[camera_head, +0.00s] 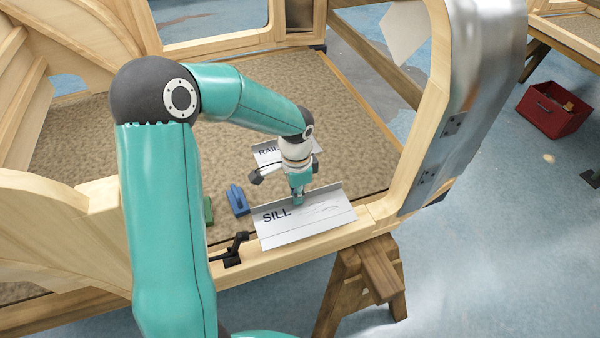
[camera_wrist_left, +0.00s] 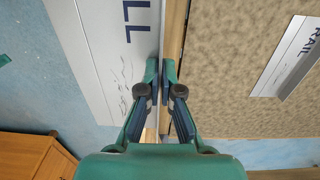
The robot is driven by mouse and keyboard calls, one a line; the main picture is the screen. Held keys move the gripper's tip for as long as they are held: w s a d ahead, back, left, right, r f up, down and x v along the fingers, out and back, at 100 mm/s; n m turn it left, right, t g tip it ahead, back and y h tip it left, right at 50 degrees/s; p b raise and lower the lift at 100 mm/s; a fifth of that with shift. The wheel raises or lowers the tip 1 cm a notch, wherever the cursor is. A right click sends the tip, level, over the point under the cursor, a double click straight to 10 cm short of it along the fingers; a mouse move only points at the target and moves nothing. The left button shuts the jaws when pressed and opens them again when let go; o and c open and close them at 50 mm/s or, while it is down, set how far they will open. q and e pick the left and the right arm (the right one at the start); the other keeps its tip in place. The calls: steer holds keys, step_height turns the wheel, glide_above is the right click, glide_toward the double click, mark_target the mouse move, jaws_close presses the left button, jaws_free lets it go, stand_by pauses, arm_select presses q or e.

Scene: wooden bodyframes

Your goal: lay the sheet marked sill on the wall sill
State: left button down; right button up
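The grey metal sheet marked SILL (camera_head: 310,225) is at the wooden wall sill (camera_head: 300,254), its flat face over the beam and a raised lip along its inner edge. I cannot tell whether it rests flat or hangs slightly above. My left gripper (camera_head: 298,199) points down at the lip's middle. In the left wrist view the left gripper (camera_wrist_left: 161,75) has its fingers close together on both sides of the lip of the SILL sheet (camera_wrist_left: 105,50). My right gripper is not in view.
A second sheet marked RAIL (camera_head: 268,155) lies on the brown floor panel (camera_head: 355,130). A black clamp (camera_head: 235,250) sits on the sill left of the sheet. A blue tool (camera_head: 238,201) and a green one (camera_head: 208,210) stand nearby. A curved metal-clad post (camera_head: 470,90) rises at right.

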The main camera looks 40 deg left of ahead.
mark_target(295, 211)
arm_select(q)
steer(key=shift+s+d, duration=0.7)
steer(key=shift+s, duration=0.25)
steer(key=shift+s+d+f, duration=0.2)
steer(key=shift+s, duration=0.1)
step_height(295, 211, down, 4)
steer(key=b, duration=0.3)
steer(key=shift+f, duration=0.2)
steer(key=shift+f+b, duration=0.95)
steer(key=shift+w, duration=0.15)
steer(key=shift+f+b, duration=0.15)
steer(key=shift+b, duration=0.2)
stand_by(0.3)
steer(key=c, duration=0.7)
jaws_free()
